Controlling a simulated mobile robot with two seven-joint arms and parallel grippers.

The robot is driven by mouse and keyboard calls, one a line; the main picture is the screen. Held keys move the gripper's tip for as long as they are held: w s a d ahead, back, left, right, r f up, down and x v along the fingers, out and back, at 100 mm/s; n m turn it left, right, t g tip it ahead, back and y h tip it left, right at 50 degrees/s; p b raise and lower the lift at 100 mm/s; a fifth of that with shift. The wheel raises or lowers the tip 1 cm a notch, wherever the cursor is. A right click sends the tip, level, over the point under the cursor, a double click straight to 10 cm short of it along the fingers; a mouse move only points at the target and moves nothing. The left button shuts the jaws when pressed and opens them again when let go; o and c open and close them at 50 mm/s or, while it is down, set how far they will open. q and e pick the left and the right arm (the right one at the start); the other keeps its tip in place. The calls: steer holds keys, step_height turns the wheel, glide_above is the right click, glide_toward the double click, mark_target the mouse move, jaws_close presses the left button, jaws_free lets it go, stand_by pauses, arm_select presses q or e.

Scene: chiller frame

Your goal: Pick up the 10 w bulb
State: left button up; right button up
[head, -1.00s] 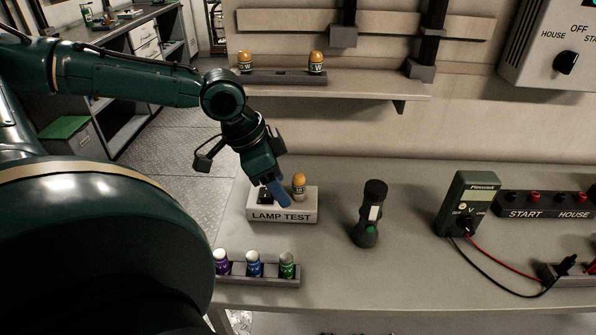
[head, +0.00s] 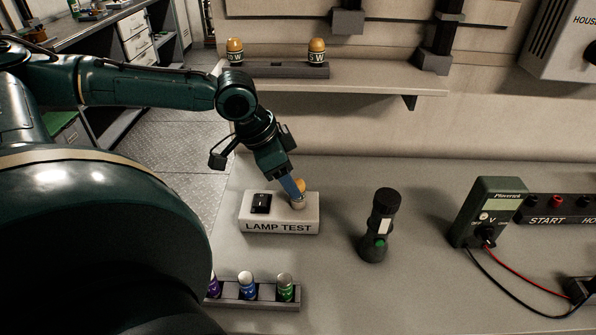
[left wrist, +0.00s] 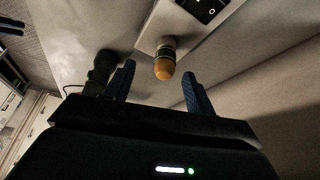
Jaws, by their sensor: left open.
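An amber-topped bulb (head: 301,186) stands upright in the socket of the lamp test box (head: 279,227); no wattage mark on it is readable. My left gripper (head: 293,190) is open with its blue fingers at this bulb, partly covering it in the head view. In the left wrist view, the bulb (left wrist: 164,65) shows in the gap between the two fingertips (left wrist: 157,73). Two similar bulbs stand on the shelf, a left one (head: 235,50) and a right one (head: 317,51). The right one's label appears to read "5W"; the left one's is unclear. My right gripper is out of view.
A dark flashlight (head: 379,225) stands right of the box. A green multimeter (head: 486,212) with leads stands farther right. A rack (head: 265,302) of several small coloured bottles or cells is at the front. The shelf (head: 385,85) is behind the bench.

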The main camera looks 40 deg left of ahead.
mark_target(298, 185)
arm_select(q)
steer(key=shift+w+f+b, duration=0.2)
steer(key=shift+f+b, duration=0.1)
steer(key=shift+f, duration=0.2)
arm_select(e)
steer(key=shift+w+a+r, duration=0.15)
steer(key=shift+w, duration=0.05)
arm_select(q)
steer(key=b+x, duration=0.1)
steer(key=b, duration=0.1)
steer(key=shift+w+f+b, duration=0.2)
steer(key=shift+f+b, duration=0.1)
steer(key=shift+f, duration=0.05)
steer(key=shift+w+a+f, duration=0.1)
steer(key=shift+a+f, duration=0.05)
steer(key=shift+b+x, duration=0.65)
steer(key=shift+x, duration=0.6)
steer(key=shift+w, duration=0.25)
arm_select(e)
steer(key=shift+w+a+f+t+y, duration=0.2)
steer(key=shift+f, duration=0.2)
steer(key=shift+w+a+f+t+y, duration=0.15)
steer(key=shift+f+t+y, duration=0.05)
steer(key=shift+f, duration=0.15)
arm_select(q)
steer(key=shift+c, duration=0.3)
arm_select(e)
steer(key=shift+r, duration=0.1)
